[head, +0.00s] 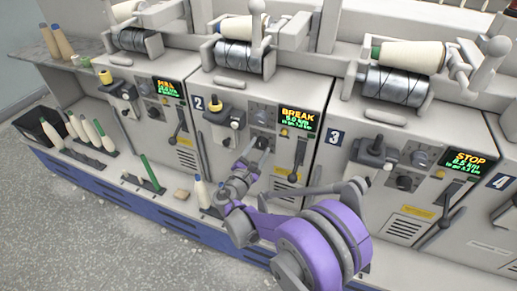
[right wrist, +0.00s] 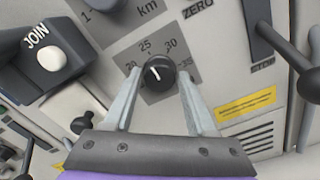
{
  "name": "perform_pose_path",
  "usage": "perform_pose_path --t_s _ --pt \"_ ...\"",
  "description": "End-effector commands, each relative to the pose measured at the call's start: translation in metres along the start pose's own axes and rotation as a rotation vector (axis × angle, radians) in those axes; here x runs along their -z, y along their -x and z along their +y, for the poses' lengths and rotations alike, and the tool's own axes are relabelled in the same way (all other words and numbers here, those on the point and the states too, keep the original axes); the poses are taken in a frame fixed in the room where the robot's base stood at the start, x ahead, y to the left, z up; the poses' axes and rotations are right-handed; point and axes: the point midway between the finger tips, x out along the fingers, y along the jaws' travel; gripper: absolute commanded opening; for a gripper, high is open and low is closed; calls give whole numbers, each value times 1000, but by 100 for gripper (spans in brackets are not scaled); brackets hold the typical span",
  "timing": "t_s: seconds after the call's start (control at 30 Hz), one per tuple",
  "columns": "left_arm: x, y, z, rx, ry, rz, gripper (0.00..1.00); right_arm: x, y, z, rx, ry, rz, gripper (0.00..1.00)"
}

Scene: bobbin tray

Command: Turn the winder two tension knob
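The winder two tension knob (right wrist: 158,74) is a round black dial with a white pointer line on a grey scale plate marked from 20 to 35. Its pointer is near the 25 mark, up and slightly left. My right gripper (right wrist: 158,80) is open, with one finger on each side of the knob. I cannot tell whether the fingers touch it. In the head view my right gripper (head: 260,146) is at the front of winder two, below its BREAK display (head: 298,119), and hides the knob there. My left gripper is not in view.
In the wrist view a JOIN button (right wrist: 50,59) is at left and a black lever (right wrist: 285,45) at right. Winder three's STOP display (head: 467,163) is to the right. Bobbins (head: 90,133) stand on the front ledge at left.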

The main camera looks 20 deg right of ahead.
Motion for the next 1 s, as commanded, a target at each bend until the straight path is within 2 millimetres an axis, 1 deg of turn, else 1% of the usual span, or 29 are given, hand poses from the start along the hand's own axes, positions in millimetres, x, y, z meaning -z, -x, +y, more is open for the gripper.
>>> perform_pose_path --t_s 0.03,0.1,0.37,0.47,0.57,0.8,0.9,1.0 --pt "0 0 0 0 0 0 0 0 0 0 0 0 0 68" --pt "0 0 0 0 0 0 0 0 0 0 0 0 0 80" --pt "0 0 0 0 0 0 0 0 0 0 -1 0 -1 80" --pt "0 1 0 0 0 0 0 0 4 1 -1 0 0 80" --pt "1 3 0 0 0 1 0 0 17 1 -3 -1 1 80" --pt "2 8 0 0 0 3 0 0 66 2 -4 -1 2 80" --pt "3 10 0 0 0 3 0 0 84 1 -3 -1 2 80" --pt "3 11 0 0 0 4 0 0 97 1 -2 -1 1 80"
